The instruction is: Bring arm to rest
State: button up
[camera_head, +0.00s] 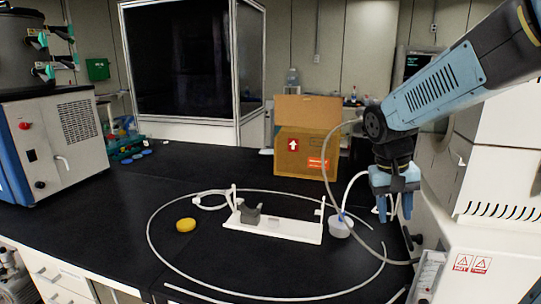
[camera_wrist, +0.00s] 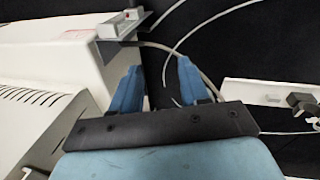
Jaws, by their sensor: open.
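My arm reaches in from the upper right in the head view, bent down at the wrist. My gripper (camera_head: 393,208) hangs at the right end of the black bench, near the white machine. Its blue fingers point down and are apart, with nothing seen between them. In the wrist view my gripper (camera_wrist: 159,68) is also open and empty, with a grey tube passing behind the fingers over the dark bench top.
A white rack (camera_head: 285,229) with a dark clamp, a coiled tube (camera_head: 150,232), a capped flask (camera_head: 340,228) and a yellow disc (camera_head: 186,225) lie on the bench. A cardboard box (camera_head: 300,155) stands behind. The white machine (camera_head: 490,235) is close on the right.

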jog(key=s+a+r+n+t+y, duration=0.1)
jog(key=s+a+r+t, duration=0.3)
jog(key=s, duration=0.6)
jog(key=shift+r+n+t+y, duration=0.4)
jog(key=shift+r+t+y, duration=0.4)
jog(key=shift+r, duration=0.55)
